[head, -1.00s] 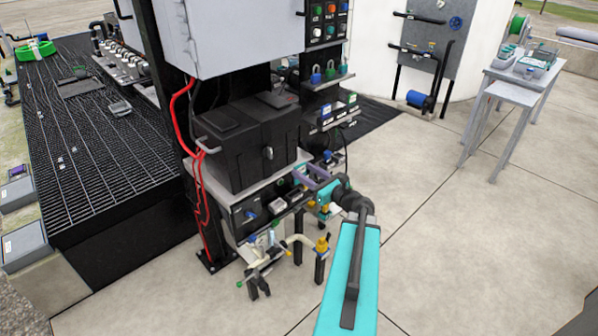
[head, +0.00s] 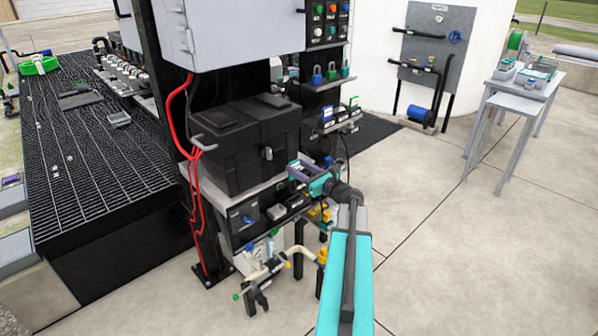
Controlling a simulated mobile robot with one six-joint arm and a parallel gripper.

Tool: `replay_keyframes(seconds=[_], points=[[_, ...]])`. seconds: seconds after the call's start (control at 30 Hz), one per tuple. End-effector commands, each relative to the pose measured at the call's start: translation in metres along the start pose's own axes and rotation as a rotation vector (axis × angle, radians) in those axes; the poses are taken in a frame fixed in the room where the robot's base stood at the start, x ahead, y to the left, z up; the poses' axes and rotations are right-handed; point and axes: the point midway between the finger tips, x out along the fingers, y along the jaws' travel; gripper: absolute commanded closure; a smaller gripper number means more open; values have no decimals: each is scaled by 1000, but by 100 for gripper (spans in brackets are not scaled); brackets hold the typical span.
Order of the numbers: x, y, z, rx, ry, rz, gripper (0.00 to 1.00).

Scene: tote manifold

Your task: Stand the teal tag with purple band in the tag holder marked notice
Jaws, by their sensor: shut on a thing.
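My gripper (head: 297,171) is in the head view, just right of the black toolbox's lower right corner and in front of the black post. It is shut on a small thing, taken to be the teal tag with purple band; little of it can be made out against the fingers. A shelf (head: 340,125) with small holders stands behind and to the right of my gripper, apart from it. The labels are too small to read, so I cannot tell which holder is marked notice.
The black toolbox (head: 240,150) rests on a ledge left of my gripper. Below are a black panel with a blue knob (head: 246,219) and white pipework (head: 262,265). Red cables (head: 190,150) hang at the left. Open concrete floor (head: 440,240) lies to the right.

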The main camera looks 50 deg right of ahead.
Motion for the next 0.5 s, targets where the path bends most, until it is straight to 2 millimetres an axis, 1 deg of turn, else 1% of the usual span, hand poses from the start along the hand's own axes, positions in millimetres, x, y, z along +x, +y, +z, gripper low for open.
replay_keyframes(seconds=[0.27,0.5], points=[[0,0,-1,0,0,0,82],[-1,0,-7,1,0,-1,82]])
